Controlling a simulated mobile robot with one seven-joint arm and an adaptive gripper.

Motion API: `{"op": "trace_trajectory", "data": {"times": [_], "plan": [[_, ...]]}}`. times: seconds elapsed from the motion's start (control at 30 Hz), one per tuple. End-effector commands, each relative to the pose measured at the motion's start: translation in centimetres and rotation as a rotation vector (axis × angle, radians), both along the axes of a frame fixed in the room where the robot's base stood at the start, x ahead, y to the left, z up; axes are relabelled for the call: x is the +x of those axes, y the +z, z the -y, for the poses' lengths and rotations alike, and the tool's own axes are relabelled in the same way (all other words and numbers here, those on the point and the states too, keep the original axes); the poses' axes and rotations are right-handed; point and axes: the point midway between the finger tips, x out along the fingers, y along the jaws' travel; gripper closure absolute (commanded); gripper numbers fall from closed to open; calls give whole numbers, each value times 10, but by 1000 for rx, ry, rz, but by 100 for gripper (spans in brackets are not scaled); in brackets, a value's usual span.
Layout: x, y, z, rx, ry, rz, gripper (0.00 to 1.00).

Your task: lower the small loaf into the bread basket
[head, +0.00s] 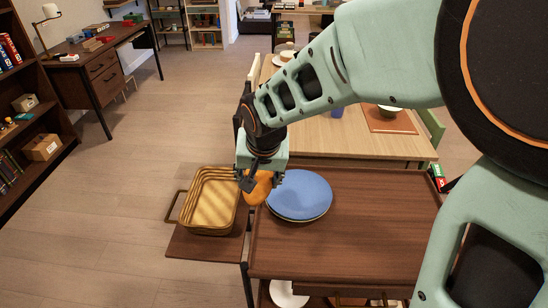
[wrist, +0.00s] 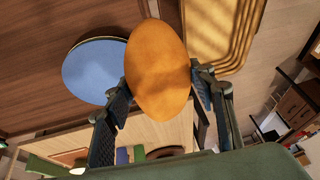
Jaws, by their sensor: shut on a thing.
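The small loaf (wrist: 158,70) is orange-brown and oval. My gripper (wrist: 160,90) is shut on it, with a finger on each side in the wrist view. In the head view the loaf (head: 257,188) hangs below my gripper (head: 256,180), between the basket and a blue plate, and my gripper hides part of it. The bread basket (head: 187,213) is a tan rectangular basket with a side handle. It stands left of the loaf, and no other item shows inside it. In the wrist view the basket (wrist: 246,42) is at the upper right, beside the loaf.
The blue plate (head: 300,194) lies on the brown cart top (head: 345,240), just right of the loaf. The basket stands on a brown side leaf (head: 205,247) left of the cart. A wooden dining table (head: 335,135) is behind. Open floor lies to the left.

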Motion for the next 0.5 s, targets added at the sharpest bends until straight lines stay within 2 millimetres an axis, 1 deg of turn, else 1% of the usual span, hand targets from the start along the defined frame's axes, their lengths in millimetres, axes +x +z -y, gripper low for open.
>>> {"op": "trace_trajectory", "data": {"times": [0.17,0.27,0.37,0.5], "plan": [[3,16,-20,1,4,2,76],[7,26,-37,1,5,2,76],[11,31,-55,1,6,2,76],[18,22,-82,0,4,0,76]]}}
